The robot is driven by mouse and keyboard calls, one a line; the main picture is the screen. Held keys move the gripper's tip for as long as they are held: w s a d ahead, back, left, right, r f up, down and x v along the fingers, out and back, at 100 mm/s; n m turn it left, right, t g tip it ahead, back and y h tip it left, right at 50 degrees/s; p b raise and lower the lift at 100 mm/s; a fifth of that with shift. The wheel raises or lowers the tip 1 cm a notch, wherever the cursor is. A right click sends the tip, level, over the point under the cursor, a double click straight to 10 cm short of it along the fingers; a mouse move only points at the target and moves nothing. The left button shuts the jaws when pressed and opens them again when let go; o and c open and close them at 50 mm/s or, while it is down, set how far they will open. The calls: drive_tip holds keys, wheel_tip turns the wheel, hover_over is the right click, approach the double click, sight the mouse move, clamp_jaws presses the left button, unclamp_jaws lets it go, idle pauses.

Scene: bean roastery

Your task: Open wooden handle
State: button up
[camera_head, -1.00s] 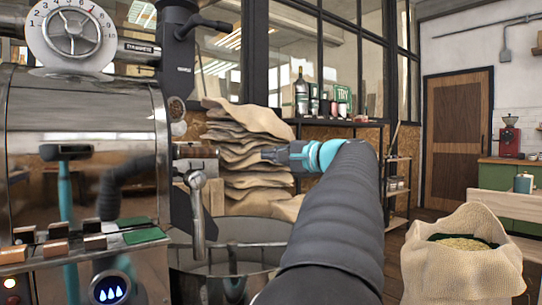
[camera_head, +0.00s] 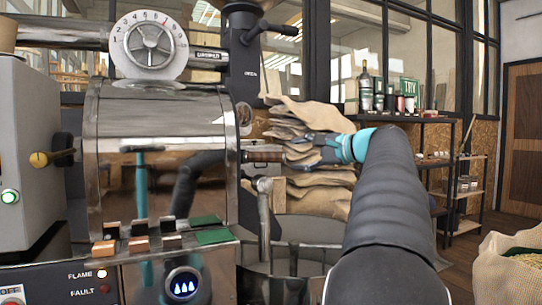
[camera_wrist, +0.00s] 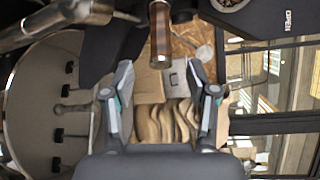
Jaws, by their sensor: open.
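The wooden handle (camera_head: 264,156) is a short brown grip with a metal end, sticking out to the right from the front of the shiny metal roaster drum (camera_head: 165,150). In the wrist view the wooden handle (camera_wrist: 160,36) points down from the top middle. My gripper (camera_head: 298,150) is open and empty, just right of the handle's free end. In the wrist view its two fingertips (camera_wrist: 160,72) are spread to either side of the line of the handle, with the handle's end near tip level. I cannot tell whether the tips overlap the handle in depth.
A metal lever (camera_head: 264,215) stands just below the handle. A round cooling bin (camera_wrist: 35,100) lies below, at left in the wrist view. Stacked sacks (camera_head: 320,190) are behind my gripper. An open bean sack (camera_head: 510,268) stands at the lower right.

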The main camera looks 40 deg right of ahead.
sight(275, 156)
drive_tip(key=x, duration=1.1)
drive_tip(key=shift+w+p, duration=0.1)
drive_tip(key=shift+p, duration=0.3)
clamp_jaws()
